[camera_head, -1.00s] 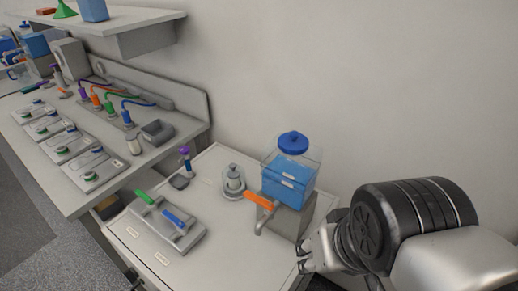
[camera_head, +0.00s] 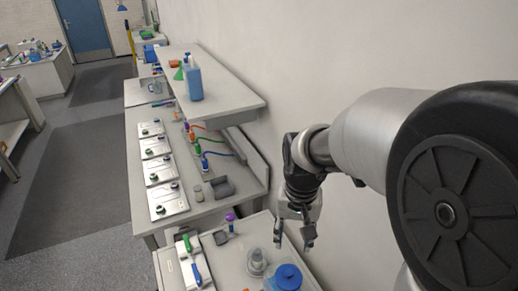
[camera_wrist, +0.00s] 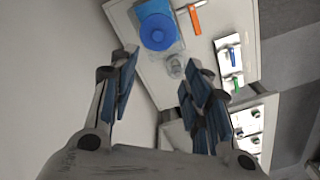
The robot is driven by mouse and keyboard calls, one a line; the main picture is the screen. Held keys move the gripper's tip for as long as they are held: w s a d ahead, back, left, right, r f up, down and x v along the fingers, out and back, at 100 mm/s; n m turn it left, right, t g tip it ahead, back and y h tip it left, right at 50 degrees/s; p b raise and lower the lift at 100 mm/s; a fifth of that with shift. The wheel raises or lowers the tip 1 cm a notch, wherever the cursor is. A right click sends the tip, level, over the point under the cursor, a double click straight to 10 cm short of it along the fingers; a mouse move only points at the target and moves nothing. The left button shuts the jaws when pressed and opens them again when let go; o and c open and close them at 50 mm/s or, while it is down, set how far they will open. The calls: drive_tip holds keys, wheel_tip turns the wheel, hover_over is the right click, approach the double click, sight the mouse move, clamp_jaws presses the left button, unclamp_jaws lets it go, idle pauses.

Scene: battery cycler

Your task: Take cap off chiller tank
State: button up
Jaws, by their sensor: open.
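The chiller tank (camera_wrist: 172,9) stands on the small bench, with its round blue cap (camera_wrist: 158,32) on top. In the head view the cap (camera_head: 288,277) shows at the bottom edge, and most of the tank is out of frame. My gripper (camera_head: 294,243) hangs fingers-down, above and behind the tank's bench near the wall. In the wrist view my gripper (camera_wrist: 158,80) is open with nothing between its fingers, and the cap lies beyond the fingertips, apart from them.
A clear glass vessel (camera_head: 257,262) stands beside the tank. An orange valve handle (camera_wrist: 194,18) is near the tank. A two-switch panel (camera_head: 190,262) with green and blue handles lies on the left. The long bench (camera_head: 140,215) and its shelf (camera_head: 225,100) are beyond; the wall is close on the right.

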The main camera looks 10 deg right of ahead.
hover_over(289, 273)
drive_tip(key=f, duration=1.2)
drive_tip(key=shift+w, duration=0.25)
drive_tip(key=shift+s+f+p, duration=0.15)
drive_tip(key=shift+f+p, duration=0.25)
drive_tip(key=shift+f, duration=2.25)
drive_tip(key=shift+c, duration=0.4)
drive_tip(key=c, duration=0.8)
